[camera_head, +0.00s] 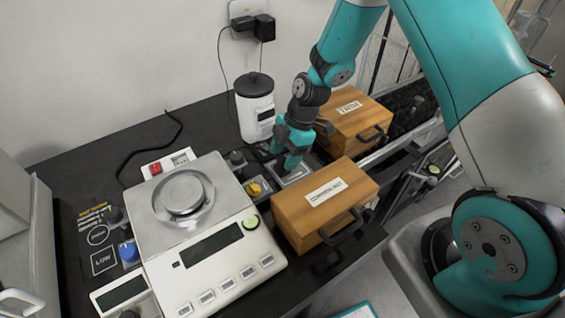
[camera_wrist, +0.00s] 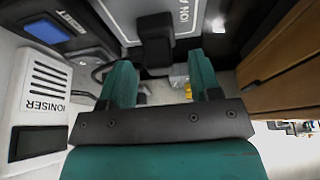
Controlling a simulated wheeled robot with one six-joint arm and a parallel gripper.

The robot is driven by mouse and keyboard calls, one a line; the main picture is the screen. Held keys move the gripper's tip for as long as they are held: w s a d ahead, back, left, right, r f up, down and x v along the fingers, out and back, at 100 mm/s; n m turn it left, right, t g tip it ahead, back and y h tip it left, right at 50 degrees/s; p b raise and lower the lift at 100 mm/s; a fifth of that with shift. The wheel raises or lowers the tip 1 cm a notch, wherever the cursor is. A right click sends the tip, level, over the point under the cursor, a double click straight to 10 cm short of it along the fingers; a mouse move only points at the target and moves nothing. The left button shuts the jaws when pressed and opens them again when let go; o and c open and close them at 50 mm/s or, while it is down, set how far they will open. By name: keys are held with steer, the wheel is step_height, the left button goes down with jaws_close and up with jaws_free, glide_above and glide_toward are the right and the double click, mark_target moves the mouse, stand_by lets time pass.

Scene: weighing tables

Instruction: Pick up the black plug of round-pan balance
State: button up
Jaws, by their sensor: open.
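The round-pan balance (camera_head: 215,225) stands at the left of the head view, with a shiny round pan on top. Two black plugs (camera_head: 264,28) are in a white wall socket at the back, with a thin cable hanging down; I cannot tell which belongs to this balance. My gripper (camera_head: 286,160) is open and points down right of the balance, between the white canister and the wooden boxes. In the wrist view, a black blocky piece (camera_wrist: 156,45) shows beyond and between the open fingers (camera_wrist: 164,80). I cannot tell whether it is a plug.
A white canister with black lid (camera_head: 255,110) stands behind my gripper. Wooden boxes (camera_head: 325,190) (camera_head: 350,112) flank it at the right. A power strip with red switch (camera_head: 157,168) lies behind the balance. A white ioniser (camera_wrist: 45,85) is left in the wrist view.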

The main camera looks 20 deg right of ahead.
steer(key=shift+x, duration=0.9)
steer(key=shift+c, duration=0.4)
steer(key=c, duration=0.7)
steer(key=shift+c, duration=0.2)
steer(key=shift+r, duration=0.1)
